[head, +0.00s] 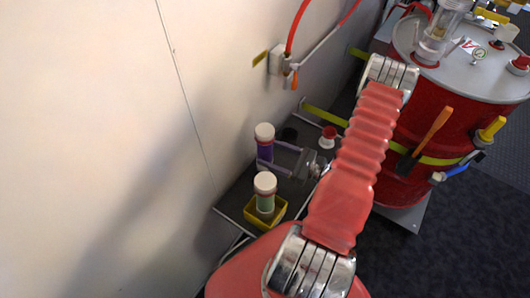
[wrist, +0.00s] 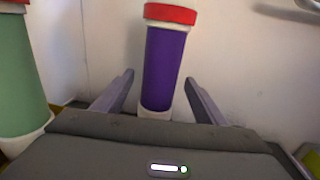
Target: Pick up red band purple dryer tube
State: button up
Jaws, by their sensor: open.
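The purple dryer tube (wrist: 164,68) stands upright in the wrist view, with a red band (wrist: 170,13) around its top and a white base. In the head view the purple tube (head: 265,148) stands at the back of a small dark shelf, under a white cap; its red band is hard to make out there. My gripper (wrist: 160,82) is open, with one grey finger on each side of the tube's lower part. There is a gap between each finger and the tube. In the head view my gripper (head: 272,157) reaches left towards the tube.
A green tube (wrist: 20,75) stands left of my gripper; in the head view this green tube (head: 265,198) sits in a yellow holder (head: 280,208). A red and white item (head: 328,136) lies on the shelf (head: 235,201). The wall (head: 120,120) is close behind. A red drum (head: 440,120) stands right.

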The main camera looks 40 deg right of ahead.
jog(key=shift+x, duration=1.4)
jog(key=shift+c, duration=0.4)
jog(key=c, duration=1.3)
